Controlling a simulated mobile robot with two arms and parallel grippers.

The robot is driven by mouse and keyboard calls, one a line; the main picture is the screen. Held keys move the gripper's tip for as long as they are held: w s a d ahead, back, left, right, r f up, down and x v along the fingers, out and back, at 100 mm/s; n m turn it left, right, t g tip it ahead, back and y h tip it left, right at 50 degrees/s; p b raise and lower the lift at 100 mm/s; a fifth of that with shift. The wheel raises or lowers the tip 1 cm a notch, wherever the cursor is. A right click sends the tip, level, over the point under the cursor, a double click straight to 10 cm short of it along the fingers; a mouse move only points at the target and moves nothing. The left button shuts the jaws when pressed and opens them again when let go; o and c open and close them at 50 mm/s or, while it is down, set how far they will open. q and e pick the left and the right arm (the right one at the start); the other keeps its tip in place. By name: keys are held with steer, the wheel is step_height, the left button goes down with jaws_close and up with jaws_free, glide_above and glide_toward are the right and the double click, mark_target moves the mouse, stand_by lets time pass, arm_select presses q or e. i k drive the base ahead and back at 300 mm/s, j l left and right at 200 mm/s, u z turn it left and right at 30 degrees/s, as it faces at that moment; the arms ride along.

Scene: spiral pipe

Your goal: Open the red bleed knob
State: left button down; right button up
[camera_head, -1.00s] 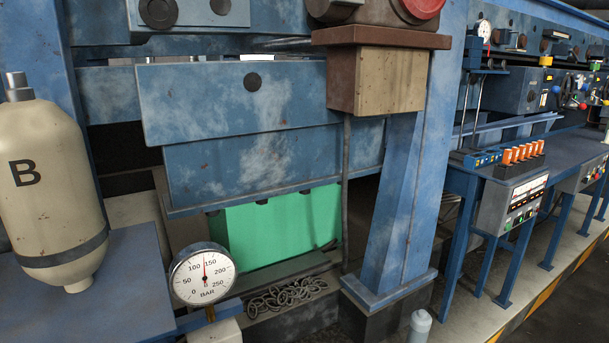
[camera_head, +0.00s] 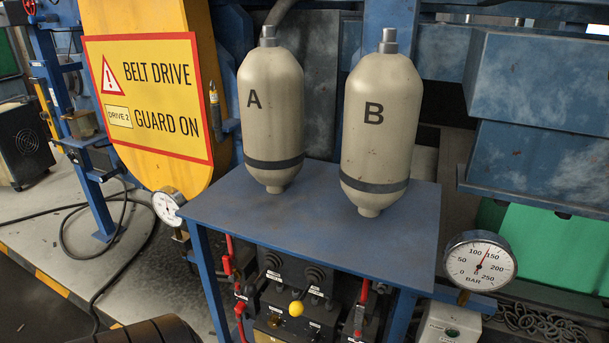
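I cannot single out a red bleed knob for certain. Under a blue stand (camera_head: 300,215), slim red handles (camera_head: 240,309) show at the left of a dark valve block (camera_head: 285,262), and another red handle (camera_head: 363,292) shows at its right. A yellow ball knob (camera_head: 296,308) is at the block's middle. Small labels there are too small to read. Cream bottle A (camera_head: 272,115) and bottle B (camera_head: 377,135) stand upright on the stand. The right dial gauge (camera_head: 481,262) has its needle near 150 bar. Neither of my grippers is in view.
A yellow belt drive guard (camera_head: 165,30) with a warning sign stands at the left, with a smaller gauge (camera_head: 168,207) beside it. Black cable (camera_head: 118,235) lies on the floor. A green panel (camera_head: 550,250) and a chain (camera_head: 535,322) are at the right.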

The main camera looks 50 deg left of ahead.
mark_target(241, 306)
steer(key=u, duration=1.6)
